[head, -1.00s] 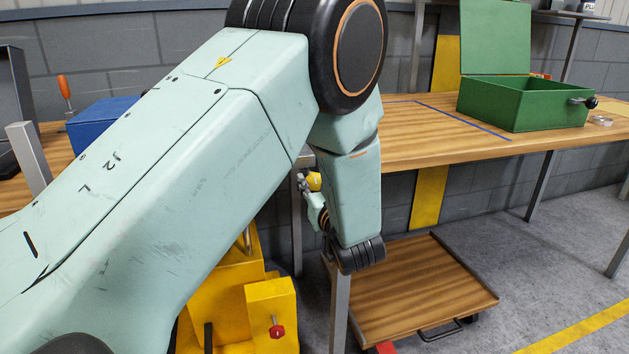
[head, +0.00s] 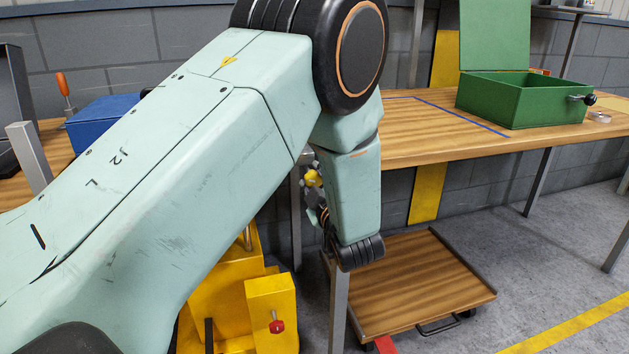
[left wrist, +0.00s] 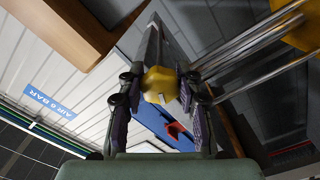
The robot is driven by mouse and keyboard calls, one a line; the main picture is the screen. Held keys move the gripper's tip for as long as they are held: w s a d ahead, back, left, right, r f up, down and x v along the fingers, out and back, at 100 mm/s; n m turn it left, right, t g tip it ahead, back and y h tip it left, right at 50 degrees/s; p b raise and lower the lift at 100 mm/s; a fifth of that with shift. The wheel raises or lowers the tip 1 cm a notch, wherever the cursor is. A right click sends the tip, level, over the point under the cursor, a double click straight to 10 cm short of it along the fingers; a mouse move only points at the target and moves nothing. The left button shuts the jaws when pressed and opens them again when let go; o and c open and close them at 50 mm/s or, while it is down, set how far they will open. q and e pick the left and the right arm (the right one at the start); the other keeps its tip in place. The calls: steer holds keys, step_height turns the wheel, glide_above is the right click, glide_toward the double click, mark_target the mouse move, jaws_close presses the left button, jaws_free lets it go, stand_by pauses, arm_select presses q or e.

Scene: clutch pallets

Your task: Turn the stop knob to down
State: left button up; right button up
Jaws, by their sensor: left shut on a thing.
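A small yellow knob (head: 313,178) shows just left of my left forearm in the head view, by the table's front edge. I take it to be the stop knob; no label is readable. In the left wrist view the yellow knob (left wrist: 160,84) sits between the two fingers of my left gripper (left wrist: 158,97), which is shut on it. In the head view my left gripper (head: 314,189) is partly hidden behind my forearm. What the knob is mounted on is not clear. My right gripper is not in view.
A yellow machine (head: 266,290) with a red-tipped lever (head: 277,326) stands low below my arm. A wooden-topped trolley (head: 425,275) is on the floor to the right.

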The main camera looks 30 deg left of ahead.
arm_select(q)
steer(key=shift+r+n+b, duration=0.15)
steer(key=shift+n+b, duration=0.25)
steer(key=shift+n, duration=1.9)
steer(key=o, duration=1.2)
